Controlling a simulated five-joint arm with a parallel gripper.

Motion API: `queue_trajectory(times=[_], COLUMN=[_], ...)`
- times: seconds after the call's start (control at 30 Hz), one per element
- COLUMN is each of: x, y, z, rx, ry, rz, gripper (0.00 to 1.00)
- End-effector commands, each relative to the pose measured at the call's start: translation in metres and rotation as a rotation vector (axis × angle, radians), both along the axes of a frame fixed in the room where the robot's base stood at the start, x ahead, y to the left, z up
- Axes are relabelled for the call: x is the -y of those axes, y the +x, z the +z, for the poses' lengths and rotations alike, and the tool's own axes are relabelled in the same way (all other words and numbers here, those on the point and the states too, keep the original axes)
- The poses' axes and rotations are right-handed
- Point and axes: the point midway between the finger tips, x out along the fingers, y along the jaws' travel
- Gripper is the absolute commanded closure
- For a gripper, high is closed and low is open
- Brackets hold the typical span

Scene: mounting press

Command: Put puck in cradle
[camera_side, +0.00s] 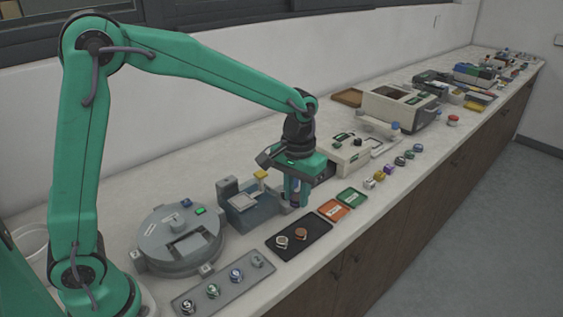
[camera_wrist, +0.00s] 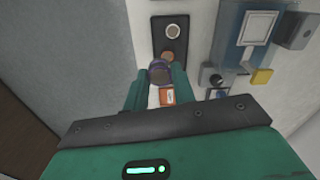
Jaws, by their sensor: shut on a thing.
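My gripper (camera_side: 296,204) points down over the bench, just right of the blue-grey fixture. It is shut on a dark purplish round puck (camera_wrist: 160,73), which shows between the fingertips in the wrist view. In the side view the fingers mostly hide the puck. The blue-grey fixture (camera_side: 238,214) has a pale plate and a yellow tab, and it also shows in the wrist view (camera_wrist: 232,55). I cannot tell for sure that it is the cradle. The held puck is apart from it.
A black tray (camera_side: 312,248) with two pucks lies in front. A grey strip (camera_side: 225,291) holds several pucks. Orange (camera_side: 333,210) and green (camera_side: 352,197) trays lie right of my gripper. A round grey machine (camera_side: 179,240) stands left. A beige machine (camera_side: 345,155) stands behind.

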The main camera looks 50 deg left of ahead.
Motion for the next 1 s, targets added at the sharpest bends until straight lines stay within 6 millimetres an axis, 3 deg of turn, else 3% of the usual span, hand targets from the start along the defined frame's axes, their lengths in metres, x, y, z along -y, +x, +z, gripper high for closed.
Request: queue_trajectory(times=[0.2, 0.43, 0.83, 1.0], x=[-0.041, -0.063, -0.071, -0.085], y=[-0.032, -0.055, -0.059, -0.055], z=[0.017, 0.024, 0.023, 0.013], rx=[0.002, 0.0, -0.001, -0.003], ry=[-0.001, 0.0, 0.0, 0.0], rz=[0.015, 0.02, 0.021, 0.024], gripper=[0.96, 0.96, 0.96, 0.96])
